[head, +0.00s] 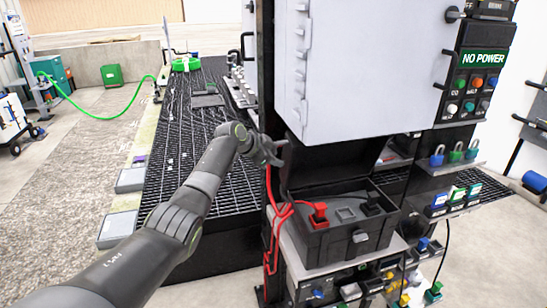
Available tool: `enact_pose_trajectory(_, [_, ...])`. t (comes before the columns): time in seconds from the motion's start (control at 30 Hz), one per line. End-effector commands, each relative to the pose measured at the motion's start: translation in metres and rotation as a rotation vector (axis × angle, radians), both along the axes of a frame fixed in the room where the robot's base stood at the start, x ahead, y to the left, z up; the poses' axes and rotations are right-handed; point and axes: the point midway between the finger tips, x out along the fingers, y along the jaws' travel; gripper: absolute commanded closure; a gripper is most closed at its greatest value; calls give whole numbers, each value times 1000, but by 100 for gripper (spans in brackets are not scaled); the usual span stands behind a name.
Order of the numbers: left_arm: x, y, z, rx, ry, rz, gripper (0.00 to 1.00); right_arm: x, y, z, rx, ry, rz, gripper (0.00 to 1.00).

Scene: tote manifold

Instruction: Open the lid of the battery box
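The battery box (335,244) is a dark grey box on a shelf in the lower middle, with a latch on its front face. Its recessed top shows a red terminal (319,214) and a black terminal (371,204). A dark panel (335,165) stands behind it; I cannot tell whether this is the raised lid. My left gripper (277,153) is up and to the left of the box, apart from it, beside the black post. Its fingers are small and dark, so their opening is unclear. My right gripper is not in view.
A white cabinet (365,65) hangs above the box. Red cables (270,225) run down the box's left side. A panel with a NO POWER sign (484,58) and a shelf of padlocks (455,156) stand to the right. Black grating (190,120) lies to the left.

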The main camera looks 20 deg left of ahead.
Motion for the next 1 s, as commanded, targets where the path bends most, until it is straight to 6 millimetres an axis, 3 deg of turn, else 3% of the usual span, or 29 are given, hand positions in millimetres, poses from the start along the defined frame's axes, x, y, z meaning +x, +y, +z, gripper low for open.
enact_pose_trajectory(0.47, [-12,7,10,-1,-2,-1,66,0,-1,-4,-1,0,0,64])
enact_pose_trajectory(1.0, [-67,40,61,3,-3,2,66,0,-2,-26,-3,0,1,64])
